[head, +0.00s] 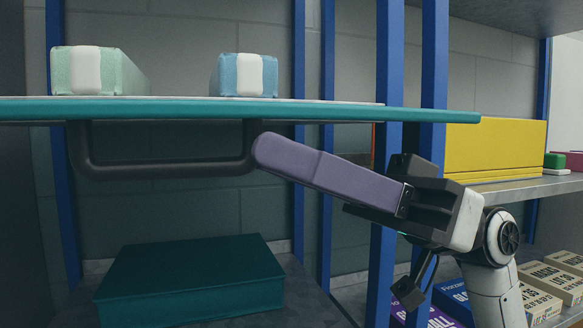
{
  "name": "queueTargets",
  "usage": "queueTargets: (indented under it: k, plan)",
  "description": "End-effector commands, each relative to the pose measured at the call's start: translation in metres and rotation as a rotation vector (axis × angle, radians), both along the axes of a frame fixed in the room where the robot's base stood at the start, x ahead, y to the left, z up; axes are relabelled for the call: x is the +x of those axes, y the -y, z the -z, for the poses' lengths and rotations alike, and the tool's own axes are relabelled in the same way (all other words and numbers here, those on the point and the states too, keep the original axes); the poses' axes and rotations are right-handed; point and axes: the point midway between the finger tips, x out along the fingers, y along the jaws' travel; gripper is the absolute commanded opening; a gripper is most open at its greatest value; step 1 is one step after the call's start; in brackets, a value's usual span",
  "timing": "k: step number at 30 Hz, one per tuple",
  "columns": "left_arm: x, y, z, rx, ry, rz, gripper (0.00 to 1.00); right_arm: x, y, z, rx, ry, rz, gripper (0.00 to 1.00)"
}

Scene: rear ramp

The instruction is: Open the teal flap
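The teal flap (350,111) shows nearly edge-on as a long, roughly level teal edge across the view. A dark bar handle (165,169) hangs below its left half. My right gripper (275,157) comes in from the right, below the flap. Its long purple front part points left, and the rounded end overlaps the handle's right end in the picture. I cannot tell whether they touch. Only one long finger face shows clearly, so the opening and anything between the fingers are unclear. My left gripper is not in view.
A mint box (117,75) and a blue box (228,75) show just above the flap's edge. A dark teal box (190,278) sits below. Blue posts (385,250) stand behind my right arm. A yellow box (500,146) and several lettered boxes (553,283) are on shelves at right.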

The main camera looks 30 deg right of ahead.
Motion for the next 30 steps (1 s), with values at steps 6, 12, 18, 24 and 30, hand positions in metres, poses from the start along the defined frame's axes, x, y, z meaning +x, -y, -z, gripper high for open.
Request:
queueTargets:
  k: [6, 12, 18, 24, 30]
  plan:
    - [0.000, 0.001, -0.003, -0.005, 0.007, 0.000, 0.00, -0.005, 0.002, 0.001, -0.003, 0.004, -0.010, 0.20]
    - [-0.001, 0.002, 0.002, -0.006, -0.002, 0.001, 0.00, -0.004, 0.004, 0.002, -0.001, 0.004, -0.007, 0.20]
    - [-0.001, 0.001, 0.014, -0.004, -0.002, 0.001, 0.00, -0.002, 0.016, 0.008, -0.001, 0.003, -0.004, 0.20]
    - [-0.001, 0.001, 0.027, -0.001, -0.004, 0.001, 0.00, 0.000, 0.029, 0.013, 0.000, 0.002, -0.002, 0.20]
    - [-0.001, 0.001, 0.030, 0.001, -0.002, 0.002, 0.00, 0.002, 0.043, 0.017, 0.000, -0.001, -0.002, 0.20]
